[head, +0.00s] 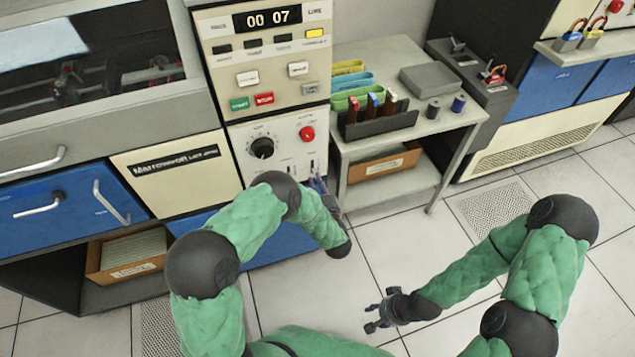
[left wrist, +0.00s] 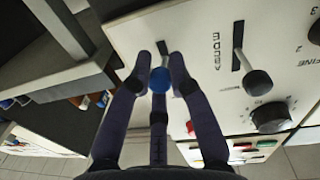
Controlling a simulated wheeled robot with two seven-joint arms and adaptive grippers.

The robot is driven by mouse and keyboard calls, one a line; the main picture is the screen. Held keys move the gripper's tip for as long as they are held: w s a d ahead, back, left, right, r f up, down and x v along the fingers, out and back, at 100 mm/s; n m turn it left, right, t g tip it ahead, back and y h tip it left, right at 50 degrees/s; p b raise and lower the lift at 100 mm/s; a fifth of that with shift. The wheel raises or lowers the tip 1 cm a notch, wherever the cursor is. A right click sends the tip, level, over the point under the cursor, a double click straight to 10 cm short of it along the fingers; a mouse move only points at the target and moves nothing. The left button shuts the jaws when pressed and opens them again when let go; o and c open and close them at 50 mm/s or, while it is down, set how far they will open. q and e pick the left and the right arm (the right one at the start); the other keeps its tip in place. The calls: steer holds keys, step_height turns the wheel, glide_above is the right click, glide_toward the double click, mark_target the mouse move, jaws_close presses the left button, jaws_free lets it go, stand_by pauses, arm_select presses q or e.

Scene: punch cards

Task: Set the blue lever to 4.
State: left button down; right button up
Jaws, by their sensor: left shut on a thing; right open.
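The blue lever (left wrist: 159,80) has a round blue knob and a dark slot in the cream control panel (left wrist: 205,40). In the left wrist view my left gripper (left wrist: 160,64) has its dark fingers closed around this knob. Any scale numbers beside its slot are hidden or unreadable, so I cannot tell its setting. In the head view my left gripper (head: 322,190) is at the panel's (head: 283,130) lower right edge, and my left arm partly covers the panel there. My right gripper (head: 380,312) is open and empty above the floor.
A black-knobbed lever (left wrist: 257,82) and a black dial (left wrist: 270,117) sit beside the blue lever. A red button (head: 307,133) is above them on the panel. A grey side table (head: 345,150) with a card rack (head: 380,123) stands close on the right. Floor is clear around my right gripper.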

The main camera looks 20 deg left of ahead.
arm_select(q)
steer(key=c, duration=1.1)
jaws_free()
steer(key=shift+s+f, duration=0.1)
steer(key=shift+f, duration=0.05)
steer(key=shift+c, duration=0.2)
steer(key=v, duration=1.2)
